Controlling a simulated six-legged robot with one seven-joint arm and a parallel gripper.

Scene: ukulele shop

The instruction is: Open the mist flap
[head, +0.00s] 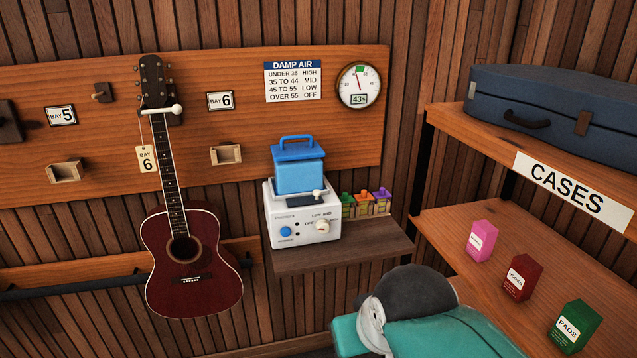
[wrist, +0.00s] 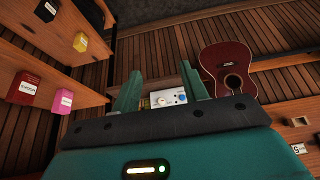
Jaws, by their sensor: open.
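The humidifier (head: 302,228) is a white box with a blue tank and handle (head: 298,165), standing on a dark wall shelf. A dark panel with a pale knob (head: 318,194), which looks like the mist flap (head: 300,200), lies low at the top front edge, apparently closed. Below it are a blue button (head: 286,231) and a cream dial (head: 322,226). In the wrist view my gripper (wrist: 160,84) has its two green fingers wide apart with nothing between them touching. The humidifier (wrist: 172,97) shows small beyond them, at a distance; its flap is too small to make out there.
The cases shelf (head: 460,225) at right holds a blue case (head: 560,115) and small boxes. The space before the humidifier looks clear.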

